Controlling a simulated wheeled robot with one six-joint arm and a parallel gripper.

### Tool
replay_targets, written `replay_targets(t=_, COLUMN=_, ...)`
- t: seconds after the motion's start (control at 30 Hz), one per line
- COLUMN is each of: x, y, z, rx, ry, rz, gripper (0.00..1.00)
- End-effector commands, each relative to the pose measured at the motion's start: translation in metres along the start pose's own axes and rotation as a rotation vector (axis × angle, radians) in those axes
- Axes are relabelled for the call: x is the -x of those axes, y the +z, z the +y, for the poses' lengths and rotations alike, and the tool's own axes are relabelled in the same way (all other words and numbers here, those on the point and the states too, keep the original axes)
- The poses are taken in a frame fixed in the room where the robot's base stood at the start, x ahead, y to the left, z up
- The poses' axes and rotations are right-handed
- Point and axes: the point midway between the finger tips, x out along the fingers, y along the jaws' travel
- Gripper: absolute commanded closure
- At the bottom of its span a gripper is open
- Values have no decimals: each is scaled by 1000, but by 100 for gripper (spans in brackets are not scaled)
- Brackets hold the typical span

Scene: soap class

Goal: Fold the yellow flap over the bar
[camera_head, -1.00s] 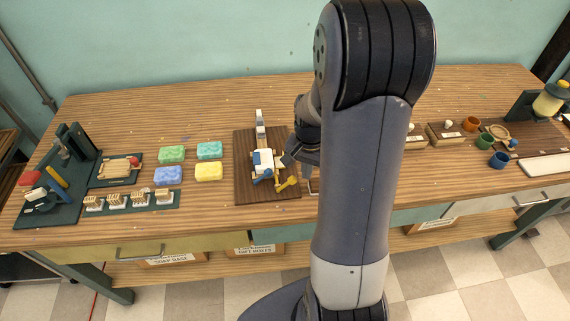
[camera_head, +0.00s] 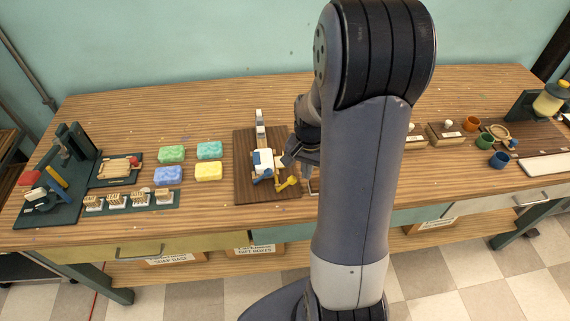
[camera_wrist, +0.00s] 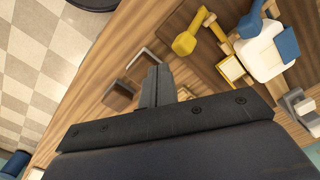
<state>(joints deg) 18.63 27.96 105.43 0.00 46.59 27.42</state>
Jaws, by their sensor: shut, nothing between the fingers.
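The white bar (camera_head: 263,162) lies on a dark wooden board (camera_head: 245,188) left of my arm; it also shows at the upper right of the wrist view (camera_wrist: 262,58). Blue flap pieces (camera_wrist: 288,45) lie against it. The yellow flap's knobbed part (camera_head: 287,183) sticks out at the bar's lower right, and shows in the wrist view (camera_wrist: 186,43) beside a pale, yellow-edged panel (camera_wrist: 231,69). The flap is beside the bar, not over it. My gripper (camera_wrist: 157,86) is shut and empty, apart from the flap. In the head view my arm partly hides it.
A dark tray (camera_head: 130,200) with small brushes stands farther left. Cups (camera_head: 471,124) are at the right. The table behind the sponges is clear.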

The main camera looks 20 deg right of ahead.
Motion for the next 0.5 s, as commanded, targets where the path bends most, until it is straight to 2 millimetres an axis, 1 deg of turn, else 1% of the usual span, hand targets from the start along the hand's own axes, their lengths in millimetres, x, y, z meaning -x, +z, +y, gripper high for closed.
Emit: replay_targets(t=0.5, x=-27, y=0, z=0, rx=0, ry=1, rz=-1, gripper=100)
